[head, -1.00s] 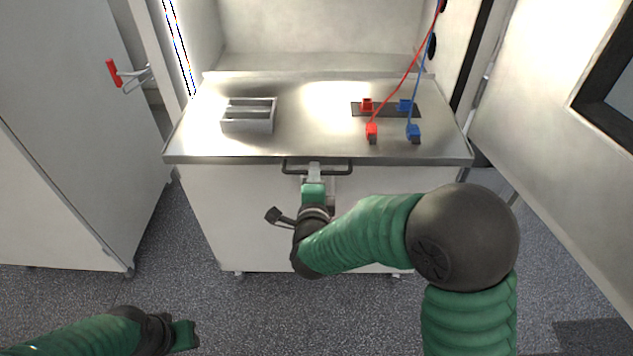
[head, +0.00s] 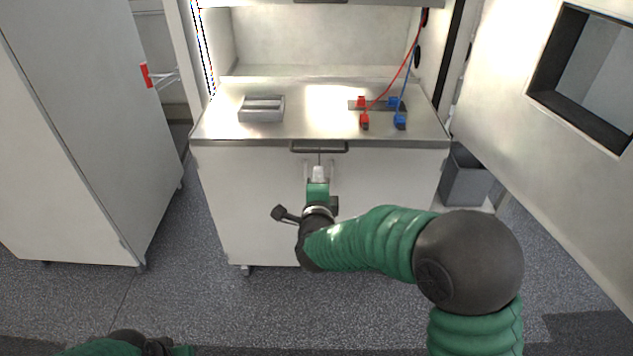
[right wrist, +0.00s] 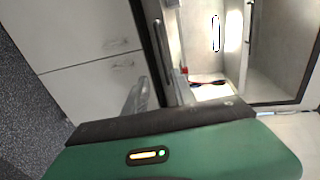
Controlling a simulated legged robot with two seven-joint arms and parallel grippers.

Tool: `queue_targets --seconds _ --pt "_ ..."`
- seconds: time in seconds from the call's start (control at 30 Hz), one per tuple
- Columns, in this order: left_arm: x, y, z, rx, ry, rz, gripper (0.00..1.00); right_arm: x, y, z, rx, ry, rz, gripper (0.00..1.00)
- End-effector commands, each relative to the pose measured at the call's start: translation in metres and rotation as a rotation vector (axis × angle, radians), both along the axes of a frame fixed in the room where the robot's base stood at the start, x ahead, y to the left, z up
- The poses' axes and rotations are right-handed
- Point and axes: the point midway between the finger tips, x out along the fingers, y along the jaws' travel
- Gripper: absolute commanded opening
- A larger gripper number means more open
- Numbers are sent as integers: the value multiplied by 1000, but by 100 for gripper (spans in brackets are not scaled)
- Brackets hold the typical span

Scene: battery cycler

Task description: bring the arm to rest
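My right arm reaches in from the lower right of the head view. Its gripper (head: 319,172) points toward the bench front, just below a dark bar handle (head: 319,147), and looks clear of it. In the right wrist view the two fingers of the right gripper (right wrist: 160,95) stand apart with nothing between them, so it is open and empty. My left gripper (head: 184,350) is only partly visible at the bottom edge of the head view. Its fingers are cut off, so its state cannot be told.
The metal-topped bench (head: 300,125) carries a grey holder (head: 261,109), a red plug (head: 364,121) and a blue plug (head: 400,122). A cabinet (head: 80,140) stands left, an open windowed door (head: 500,110) right, and a grey bin (head: 465,178) behind it. The floor in front is clear.

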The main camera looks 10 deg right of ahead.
Motion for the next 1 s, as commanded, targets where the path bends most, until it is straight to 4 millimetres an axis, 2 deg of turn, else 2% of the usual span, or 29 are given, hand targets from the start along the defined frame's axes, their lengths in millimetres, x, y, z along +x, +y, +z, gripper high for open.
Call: queue_targets --seconds 0.23,0.33,0.37,0.47,0.5,0.6,0.7,0.8,0.83,1.0 --pt "0 0 0 0 0 0 36 -5 4 -3 -44 37 43 32" --pt "0 0 0 0 0 0 36 -26 13 -24 -227 194 214 32" --pt "0 0 0 0 0 0 36 -38 16 -35 -311 267 295 32" --pt "0 0 1 0 0 0 36 -108 13 -83 -629 549 619 32" --pt "0 0 1 0 0 0 36 -139 7 -100 -733 651 745 32" --pt "0 0 1 0 0 0 36 -213 -12 -131 -922 852 1017 32" --pt "0 0 1 0 0 0 36 -268 -28 -146 -1026 980 1218 32" --pt "0 0 1 0 0 0 36 -298 -37 -152 -1071 1043 1331 32" --pt "0 0 1 0 0 0 36 -302 -39 -153 -1077 1053 1348 32" --pt "0 0 1 0 0 0 36 -306 -40 -154 -1082 1062 1365 32"
